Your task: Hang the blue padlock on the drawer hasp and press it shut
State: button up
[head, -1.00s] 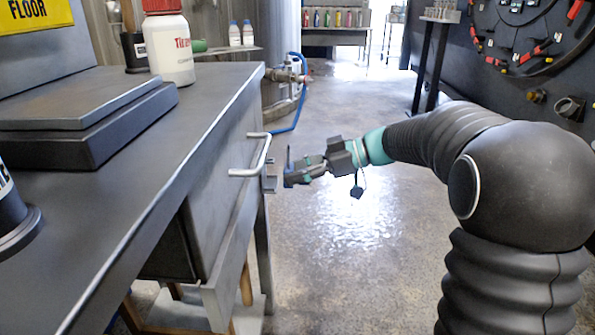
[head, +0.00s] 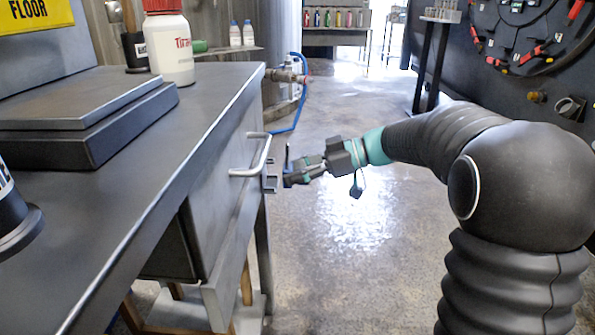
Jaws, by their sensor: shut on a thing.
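The drawer (head: 222,215) is in the grey bench's front, with a pale bar handle (head: 262,160). The small metal hasp (head: 270,177) is at the drawer's right edge, just beyond the handle. My gripper (head: 290,176) is right of the hasp, at about its height, pointing left with a small gap visible between them. It is shut on a small dark bluish piece (head: 288,158) that stands upright at the fingertips, which I take to be the blue padlock. It is too small to show whether its shackle is open, and the fingers hide part of it.
The bench top (head: 190,130) carries a dark flat platform (head: 90,125) and a white bottle with a red cap (head: 168,50). A blue hose (head: 298,112) hangs from a valve behind the bench. The floor (head: 350,245) below my arm is clear.

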jog(key=shift+a, duration=1.95)
dwell(0.4)
jog(key=shift+f, duration=0.2)
dwell(0.4)
jog(key=o, duration=1.2)
jog(key=shift+c, duration=0.4)
jog(key=shift+d, duration=0.1)
jog(key=shift+v, duration=3.4)
